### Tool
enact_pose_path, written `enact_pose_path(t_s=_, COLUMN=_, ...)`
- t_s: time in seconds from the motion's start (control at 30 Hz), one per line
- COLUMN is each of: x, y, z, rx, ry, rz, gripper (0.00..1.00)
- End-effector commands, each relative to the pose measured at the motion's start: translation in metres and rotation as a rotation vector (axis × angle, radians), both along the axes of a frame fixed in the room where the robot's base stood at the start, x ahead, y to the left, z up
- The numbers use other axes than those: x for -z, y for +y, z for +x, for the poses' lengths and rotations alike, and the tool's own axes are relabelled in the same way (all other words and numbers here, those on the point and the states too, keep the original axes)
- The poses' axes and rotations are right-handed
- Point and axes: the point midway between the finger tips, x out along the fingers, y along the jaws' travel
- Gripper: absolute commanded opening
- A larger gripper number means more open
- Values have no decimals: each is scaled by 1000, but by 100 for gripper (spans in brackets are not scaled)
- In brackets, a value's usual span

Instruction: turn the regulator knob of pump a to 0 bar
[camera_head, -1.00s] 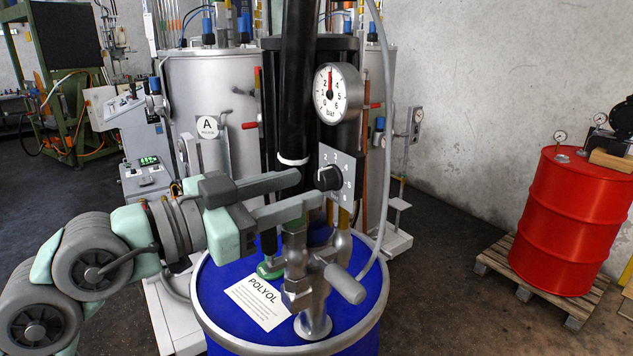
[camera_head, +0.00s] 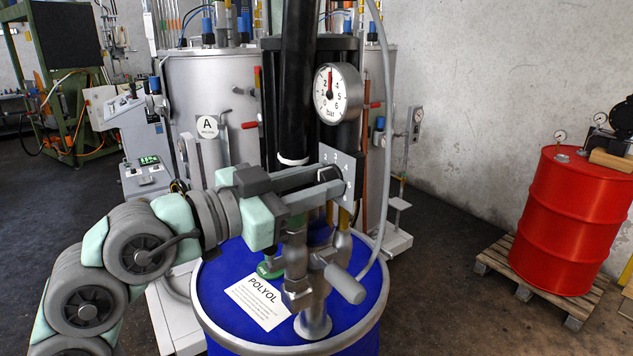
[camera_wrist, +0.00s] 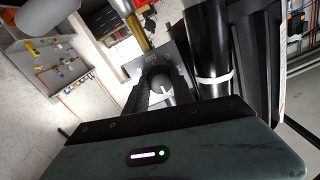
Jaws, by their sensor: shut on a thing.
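The grey regulator plate (camera_head: 349,170) with its number scale is fixed on the pump above the blue polyol drum. My gripper (camera_head: 335,181) reaches in from the left, its two fingers shut on the black regulator knob. In the wrist view the knob (camera_wrist: 158,81) sits between the fingers, with a pale pointer mark on its face. In the head view the fingers mostly hide the knob, so its setting cannot be read there. The round pressure gauge (camera_head: 338,93) above has a red needle pointing nearly straight up, around 3 bar.
The blue drum (camera_head: 230,300) with a POLYOL label (camera_head: 258,301) stands under the pump. The black pump column (camera_head: 296,90) and a grey hose (camera_head: 384,120) are close to the knob. A grey handle (camera_head: 345,284) sticks out below. A red drum (camera_head: 572,220) stands on a pallet at right.

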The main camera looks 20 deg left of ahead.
Motion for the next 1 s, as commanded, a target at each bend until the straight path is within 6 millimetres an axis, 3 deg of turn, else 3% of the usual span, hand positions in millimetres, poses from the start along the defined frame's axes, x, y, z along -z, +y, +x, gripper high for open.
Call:
enact_pose_path(t_s=0.13, x=0, y=0, z=0, rx=1, ry=0, rz=0, gripper=0)
enact_pose_path(t_s=0.57, x=-1, y=0, z=0, rx=1, ry=23, rz=-36, gripper=0)
enact_pose_path(t_s=1.0, x=-6, y=0, z=-1, rx=2, ry=189, rz=-311, gripper=0)
